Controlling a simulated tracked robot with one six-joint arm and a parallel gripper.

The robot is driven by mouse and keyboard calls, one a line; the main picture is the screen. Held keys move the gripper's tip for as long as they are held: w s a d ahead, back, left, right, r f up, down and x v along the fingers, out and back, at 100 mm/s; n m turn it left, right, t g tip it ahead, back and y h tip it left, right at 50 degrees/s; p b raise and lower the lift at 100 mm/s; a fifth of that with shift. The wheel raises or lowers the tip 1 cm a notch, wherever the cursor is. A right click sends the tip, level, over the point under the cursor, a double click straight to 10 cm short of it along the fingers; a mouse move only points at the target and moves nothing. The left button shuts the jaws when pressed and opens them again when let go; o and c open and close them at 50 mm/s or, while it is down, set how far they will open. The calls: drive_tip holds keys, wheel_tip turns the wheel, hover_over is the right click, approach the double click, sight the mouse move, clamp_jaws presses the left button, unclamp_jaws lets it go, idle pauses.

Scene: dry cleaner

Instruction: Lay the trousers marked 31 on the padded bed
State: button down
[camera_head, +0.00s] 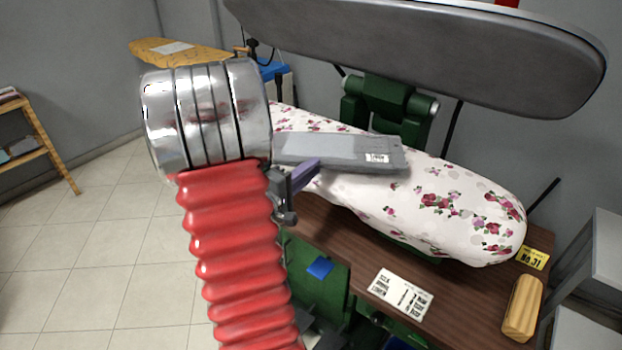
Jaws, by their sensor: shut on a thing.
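Grey folded trousers (340,150) with a small white tag lie flat over the middle of the padded bed (440,205). The tag's print is too small to read. The bed has a white cover with pink and red flowers. My gripper (303,178) is at the near left edge of the trousers and is shut on them. Its fingertips are partly hidden, and my arm hides the trousers' left end. I cannot tell whether the trousers rest fully on the cover or hang slightly above it.
The press's dark upper plate (430,50) hangs open above the bed. The brown table (470,300) holds a white printed card (400,294), a yellow No. 31 ticket (533,258) and a tan block (522,308). An ironing board (180,52) stands behind. Tiled floor at left is clear.

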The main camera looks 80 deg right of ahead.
drive_tip(key=shift+f, duration=1.75)
drive_tip(key=shift+f, duration=0.1)
drive_tip(key=c, duration=1.7)
unclamp_jaws()
drive_tip(key=shift+o, duration=0.2)
drive_tip(key=v, duration=1.2)
drive_tip(key=shift+w, duration=0.1)
